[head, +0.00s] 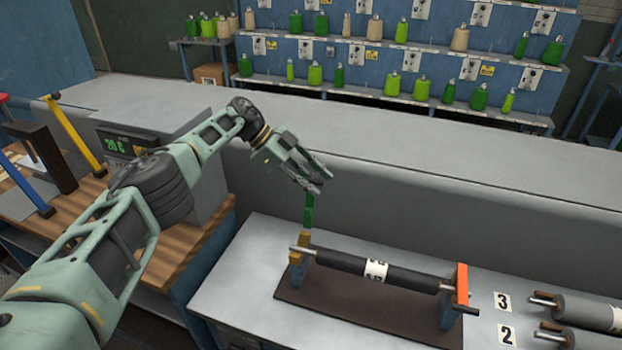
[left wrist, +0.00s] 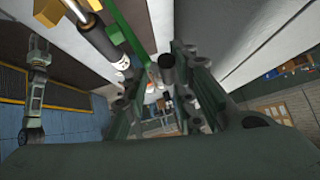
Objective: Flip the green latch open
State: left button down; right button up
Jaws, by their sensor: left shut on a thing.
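The green latch (head: 308,213) stands up, close to upright, from the yellow block (head: 299,248) at the left end of a black roller's stand. The black roller (head: 345,262) with a white label lies across the stand. My left gripper (head: 316,187) reaches down from the upper left, and its fingers are shut on the latch's upper end. In the left wrist view the latch (left wrist: 126,32) runs as a green bar from the yellow block toward the fingers. The tip of the latch is hidden by the fingers. My right gripper is not in view.
An orange latch (head: 461,285) stands at the stand's right end. Grey rollers (head: 590,312) lie at the right by number cards 2 and 3. A grey ledge (head: 400,150) runs behind the bench. A wooden table (head: 180,235) with a scale is at the left.

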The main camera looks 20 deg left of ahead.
pick_arm(q)
jog(key=shift+a+f, duration=0.15)
jog(key=shift+f, duration=0.3)
jog(key=c, duration=1.8)
grip_release()
jog(key=shift+w, duration=0.15)
jog(key=shift+o, duration=0.2)
jog(key=shift+w+f, duration=0.2)
jog(key=shift+w, duration=0.15)
jog(key=shift+r, duration=0.15)
